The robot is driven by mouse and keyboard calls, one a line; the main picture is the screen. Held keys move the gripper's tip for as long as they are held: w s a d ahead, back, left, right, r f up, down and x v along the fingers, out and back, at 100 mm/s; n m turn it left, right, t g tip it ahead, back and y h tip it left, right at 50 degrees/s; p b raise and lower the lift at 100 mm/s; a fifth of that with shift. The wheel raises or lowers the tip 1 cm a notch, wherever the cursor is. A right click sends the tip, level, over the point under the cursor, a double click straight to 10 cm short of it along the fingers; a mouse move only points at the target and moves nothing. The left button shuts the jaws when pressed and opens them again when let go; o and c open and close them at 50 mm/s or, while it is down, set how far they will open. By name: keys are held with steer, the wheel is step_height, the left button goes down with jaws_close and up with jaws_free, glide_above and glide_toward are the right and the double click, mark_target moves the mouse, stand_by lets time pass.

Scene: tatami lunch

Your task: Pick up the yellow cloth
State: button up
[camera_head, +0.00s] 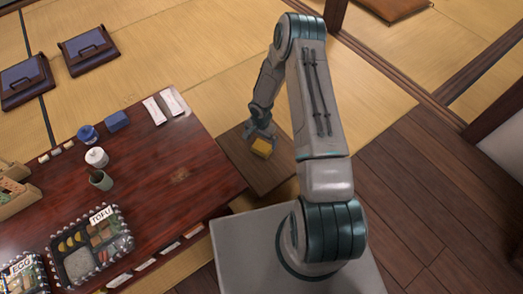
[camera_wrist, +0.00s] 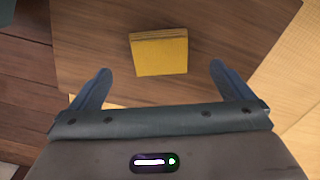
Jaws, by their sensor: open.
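The yellow cloth (camera_head: 262,148) is a small folded square lying on a low wooden side table (camera_head: 283,170), to the right of the dark red table. In the wrist view the yellow cloth (camera_wrist: 159,55) lies ahead of my gripper, roughly centred between the fingers. My gripper (camera_head: 262,134) is right at the cloth in the head view. In the wrist view my gripper (camera_wrist: 158,78) has its two blue-grey fingers spread wide, with nothing between their tips but a view of the cloth and wood. I cannot tell the exact height above the cloth.
The dark red table (camera_head: 185,180) holds a TOFU bento (camera_head: 95,245), an EGG bento (camera_head: 22,275), a white pot (camera_head: 96,157), a blue jar (camera_head: 88,134), a blue block (camera_head: 117,121) and a green cup (camera_head: 101,180).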

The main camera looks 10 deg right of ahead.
mark_target(260, 149)
steer(key=f+b, duration=0.1)
steer(key=f, duration=0.3)
steer(key=f+b, duration=0.1)
steer(key=f, duration=0.2)
steer(key=shift+s+a+b, duration=0.2)
steer(key=shift+s+b, duration=0.15)
steer(key=shift+r, duration=0.1)
steer(key=c, duration=1.1)
steer(key=shift+r+p, duration=0.35)
steer(key=shift+r, duration=0.25)
steer(key=r+p, duration=0.1)
steer(key=r, duration=0.1)
steer(key=d+r+p, duration=0.1)
steer(key=r, duration=0.1)
steer(key=shift+d+r, duration=0.1)
steer(key=shift+d, duration=0.1)
steer(key=d+r+p, duration=0.1)
steer(key=d+r, duration=0.1)
steer(key=d, duration=0.1)
steer(key=s+d+r+p, duration=0.1)
steer(key=d, duration=0.2)
steer(key=d+r+p, duration=0.1)
steer(key=d+r, duration=0.1)
steer(key=d, duration=0.2)
steer(key=shift+s+r, duration=0.2)
steer(key=shift+r, duration=0.15)
